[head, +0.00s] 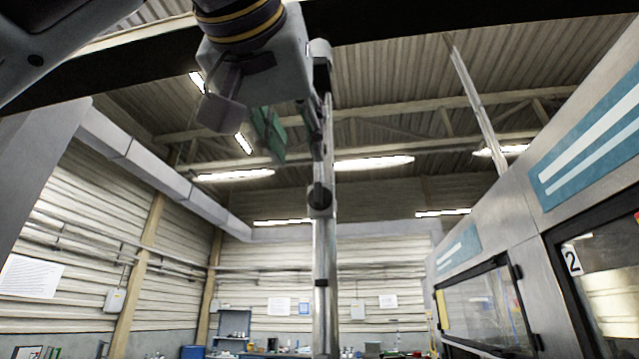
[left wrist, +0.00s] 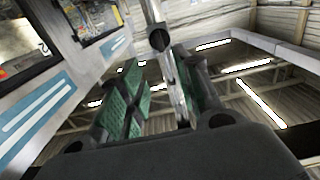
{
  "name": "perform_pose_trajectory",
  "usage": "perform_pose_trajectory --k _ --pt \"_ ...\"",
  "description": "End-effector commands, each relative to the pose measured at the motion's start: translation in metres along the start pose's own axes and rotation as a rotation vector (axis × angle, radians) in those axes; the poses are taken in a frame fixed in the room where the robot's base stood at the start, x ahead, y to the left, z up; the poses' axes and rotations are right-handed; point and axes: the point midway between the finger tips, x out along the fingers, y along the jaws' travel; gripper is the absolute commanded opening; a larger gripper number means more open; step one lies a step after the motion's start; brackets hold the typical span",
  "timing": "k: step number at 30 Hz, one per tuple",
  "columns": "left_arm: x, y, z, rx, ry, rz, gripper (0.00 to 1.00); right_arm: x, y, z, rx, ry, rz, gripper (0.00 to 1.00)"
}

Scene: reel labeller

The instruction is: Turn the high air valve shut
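A grey upright pipe (head: 325,250) stands in the middle of the head view, with a dark round fitting (head: 320,198) partway up. The fitting also shows in the left wrist view (left wrist: 160,39). My left gripper (head: 290,132) is high up at the pipe's upper part, its green pads pointing down in the picture. In the left wrist view the left gripper (left wrist: 160,95) is open, and the pipe (left wrist: 174,80) passes across the gap between the green pads. I cannot make out contact or a valve handle; the upper pipe is partly hidden by the gripper. My right gripper is not in view.
A grey machine with blue panels (head: 590,135) and dark-framed windows (head: 488,305) stands on the right. A grey duct (head: 165,170) runs along the left wall. Workbenches with small items are low at the back. Space around the pipe looks free.

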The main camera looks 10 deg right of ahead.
Motion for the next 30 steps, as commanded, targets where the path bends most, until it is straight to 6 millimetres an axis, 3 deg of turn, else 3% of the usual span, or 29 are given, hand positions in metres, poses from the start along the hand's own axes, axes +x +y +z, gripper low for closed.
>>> perform_pose_trajectory --k 17,30 --pt "0.004 0.002 0.001 0.005 -0.001 -0.004 0.33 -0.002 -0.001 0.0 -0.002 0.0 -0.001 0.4" --pt "0.049 0.001 -0.001 0.005 -0.002 -0.005 0.33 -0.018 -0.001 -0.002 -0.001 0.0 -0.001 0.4"
